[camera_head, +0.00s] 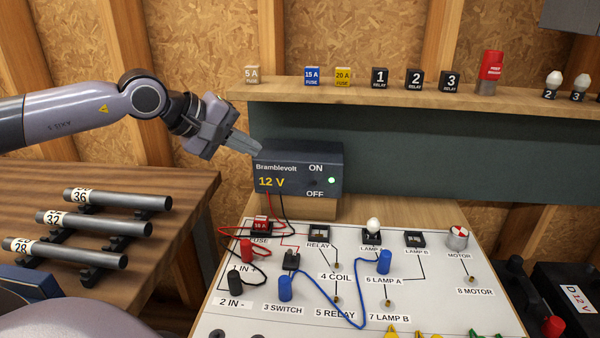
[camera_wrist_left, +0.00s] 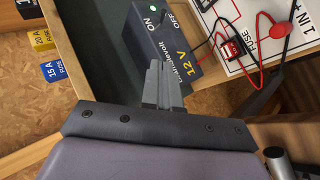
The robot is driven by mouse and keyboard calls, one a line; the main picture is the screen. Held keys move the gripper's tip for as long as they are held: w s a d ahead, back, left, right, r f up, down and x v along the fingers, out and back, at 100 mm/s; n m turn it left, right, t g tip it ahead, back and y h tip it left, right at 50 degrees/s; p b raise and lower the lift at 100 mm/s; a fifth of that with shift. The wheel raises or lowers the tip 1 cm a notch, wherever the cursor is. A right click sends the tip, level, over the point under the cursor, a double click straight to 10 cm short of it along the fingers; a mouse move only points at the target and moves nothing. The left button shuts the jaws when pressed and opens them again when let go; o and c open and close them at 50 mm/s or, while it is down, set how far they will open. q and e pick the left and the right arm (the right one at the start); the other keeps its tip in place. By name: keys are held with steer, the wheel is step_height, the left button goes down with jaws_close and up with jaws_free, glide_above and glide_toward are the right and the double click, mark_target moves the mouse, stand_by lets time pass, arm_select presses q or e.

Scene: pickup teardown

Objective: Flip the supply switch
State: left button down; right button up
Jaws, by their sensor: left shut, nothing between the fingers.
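The supply (camera_head: 300,160) is a dark box marked Bramblevolt 12 V, standing at the back edge of the white circuit board. Its front has ON above OFF, with a lit green light (camera_head: 331,181) beside them. The switch lever is too small and dark for me to tell its position. In the left wrist view the supply (camera_wrist_left: 185,45) is just beyond the fingertips, with the green light (camera_wrist_left: 153,37) showing. My left gripper (camera_head: 256,148) is shut and empty at the box's upper left corner; I cannot tell whether it touches. My right gripper is not in view.
A shelf (camera_head: 420,97) with fuses, relays and bulbs runs behind and above the supply. Red and black leads run from the supply to the board (camera_head: 235,320). Pipes on a rack (camera_head: 120,198) lie at left. A battery (camera_head: 570,305) stands at right.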

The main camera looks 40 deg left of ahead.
arm_select(q)
steer(key=p, duration=0.3)
glide_toward(314, 179)
steer(key=w+a, duration=0.2)
steer(key=d+f, duration=0.1)
steer(key=w+d+f, duration=0.1)
steer(key=d, duration=0.1)
steer(key=shift+w+f+p, duration=0.15)
steer(key=shift+f+p, duration=0.15)
steer(key=shift+w+d+f, duration=0.1)
steer(key=shift+d+f, duration=0.25)
